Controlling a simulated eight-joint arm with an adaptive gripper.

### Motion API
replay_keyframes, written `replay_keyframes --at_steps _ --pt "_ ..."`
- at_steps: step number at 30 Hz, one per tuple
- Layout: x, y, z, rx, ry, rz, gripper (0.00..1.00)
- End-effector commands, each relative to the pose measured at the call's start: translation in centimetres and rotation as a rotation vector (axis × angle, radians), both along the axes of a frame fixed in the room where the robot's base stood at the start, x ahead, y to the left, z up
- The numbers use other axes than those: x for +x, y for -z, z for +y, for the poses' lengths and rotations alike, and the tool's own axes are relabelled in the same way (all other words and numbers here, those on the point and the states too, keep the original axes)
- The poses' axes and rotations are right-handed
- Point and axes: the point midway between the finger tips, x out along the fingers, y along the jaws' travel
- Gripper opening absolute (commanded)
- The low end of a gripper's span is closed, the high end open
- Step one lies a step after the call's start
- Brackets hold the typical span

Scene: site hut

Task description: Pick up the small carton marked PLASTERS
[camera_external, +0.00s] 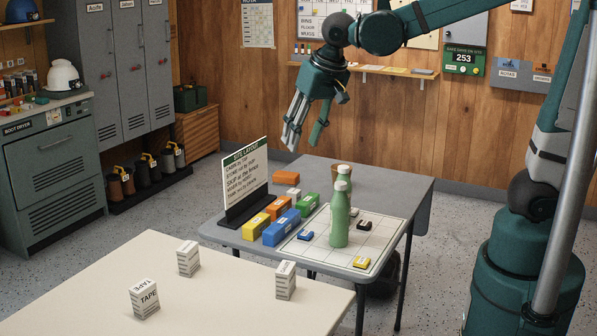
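Three small white cartons stand apart on the cream table in front. The front left carton (144,299) reads TAPE. The back carton (188,259) and the right carton (286,281) have dark print too small to read, and I cannot tell which, if any, says PLASTERS. My gripper (304,140) is open and empty, pointing down. It hangs in the air above the back of the grey table, well away from the cartons.
The cream table (90,290) is otherwise clear. The grey table (405,185) beyond it holds a sign stand (245,182), coloured blocks (282,228), two green bottles (340,215) and a white grid board (375,228) with small pieces.

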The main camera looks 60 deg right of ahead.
Motion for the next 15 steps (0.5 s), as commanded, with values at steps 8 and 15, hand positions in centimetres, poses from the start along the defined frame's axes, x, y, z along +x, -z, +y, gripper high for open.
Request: replay_keyframes --at_steps 8,15 --pt "4.1 0.9 2.5 0.006 0.105 0.037 0.39" --pt "7.4 2.2 4.7 0.007 0.202 0.064 0.39"
